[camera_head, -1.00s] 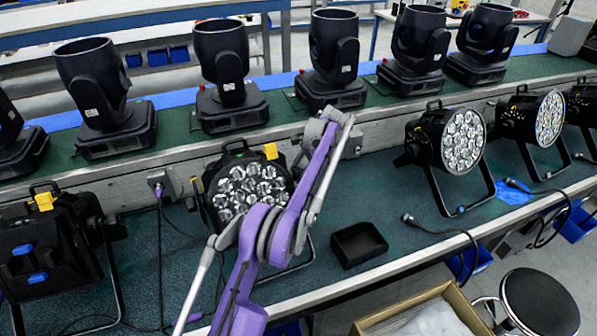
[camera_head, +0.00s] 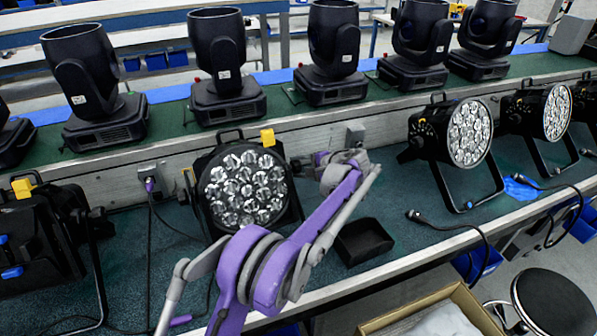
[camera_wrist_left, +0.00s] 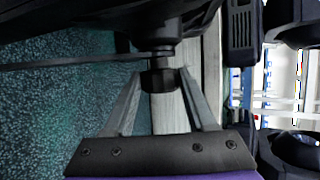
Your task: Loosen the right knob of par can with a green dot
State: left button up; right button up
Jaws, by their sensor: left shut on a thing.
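The par can in the middle (camera_head: 243,188) stands on the lower green bench, its round lens face toward me. A yellow tag sits at its upper right. No green dot can be made out on it. My left gripper (camera_head: 322,160) is at the right side of this par can. In the left wrist view, my left gripper's two fingers (camera_wrist_left: 161,82) are on either side of a dark round knob (camera_wrist_left: 160,81) under the black housing and shut on it. In the head view the knob is hidden. My right gripper is not in view.
Another par can with a yellow tag (camera_head: 42,245) stands at the left. More par cans (camera_head: 468,133) stand at the right. A cable (camera_head: 150,250) hangs by the left side. Moving heads line the upper shelf.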

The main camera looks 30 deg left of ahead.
pick_arm(q)
jog(key=t+y+b, duration=0.1)
jog(key=y+b, duration=0.1)
jog(key=f+n+y+b, duration=0.1)
jog(key=y, duration=0.1)
jog(key=shift+s+d+n+t+b, duration=0.1)
jog(key=shift+n+t+b, duration=0.2)
jog(key=shift+t+b, duration=0.1)
jog(key=shift+n+y+b, duration=0.3)
jog(key=shift+y+b, duration=0.35)
jog(key=shift+y, duration=0.25)
jog(key=o, duration=1.4)
jog(key=shift+c, duration=0.2)
jog(key=v, duration=1)
jog(key=shift+s+d+f, duration=0.15)
jog(key=shift+s+d, duration=0.05)
jog(key=shift+d, duration=0.15)
